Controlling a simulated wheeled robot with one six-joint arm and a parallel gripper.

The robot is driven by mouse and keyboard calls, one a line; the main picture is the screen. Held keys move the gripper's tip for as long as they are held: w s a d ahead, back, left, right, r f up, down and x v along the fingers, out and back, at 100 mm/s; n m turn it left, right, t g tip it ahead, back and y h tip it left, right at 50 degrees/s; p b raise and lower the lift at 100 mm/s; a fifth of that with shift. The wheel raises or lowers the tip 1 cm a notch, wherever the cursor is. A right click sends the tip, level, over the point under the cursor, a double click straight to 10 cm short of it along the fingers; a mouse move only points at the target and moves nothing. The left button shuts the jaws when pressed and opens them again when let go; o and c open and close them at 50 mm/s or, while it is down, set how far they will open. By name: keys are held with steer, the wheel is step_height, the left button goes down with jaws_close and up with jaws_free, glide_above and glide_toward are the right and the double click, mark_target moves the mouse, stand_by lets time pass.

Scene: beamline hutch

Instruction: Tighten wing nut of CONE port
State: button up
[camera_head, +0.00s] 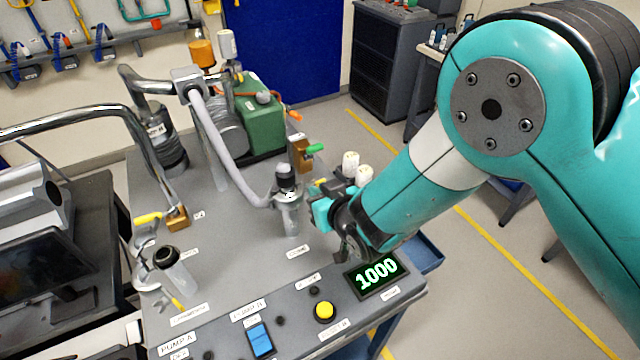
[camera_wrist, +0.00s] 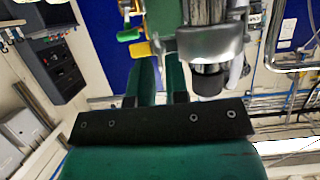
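The CONE port (camera_head: 290,215) stands on the grey bench top, with its label just in front of it. A pale hose (camera_head: 225,155) runs to it, and a black fitting (camera_head: 286,175) sits on top. My gripper (camera_head: 322,208) is close to the right of the port. In the wrist view a metal clamp (camera_wrist: 210,45) with a black end is right of my fingers (camera_wrist: 160,65). Contact with the yellow part cannot be told.
A display reading 1000 (camera_head: 376,276), a yellow button (camera_head: 324,310) and a blue switch (camera_head: 259,338) are on the front panel. A green-handled valve (camera_head: 312,150) is behind the port. An open-topped port with yellow wing parts (camera_head: 172,270) stands at left. White-topped items (camera_head: 351,164) are behind my gripper.

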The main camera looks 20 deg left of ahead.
steer(key=shift+w+a+f, duration=0.15)
steer(key=shift+w+a, duration=0.15)
jaws_close()
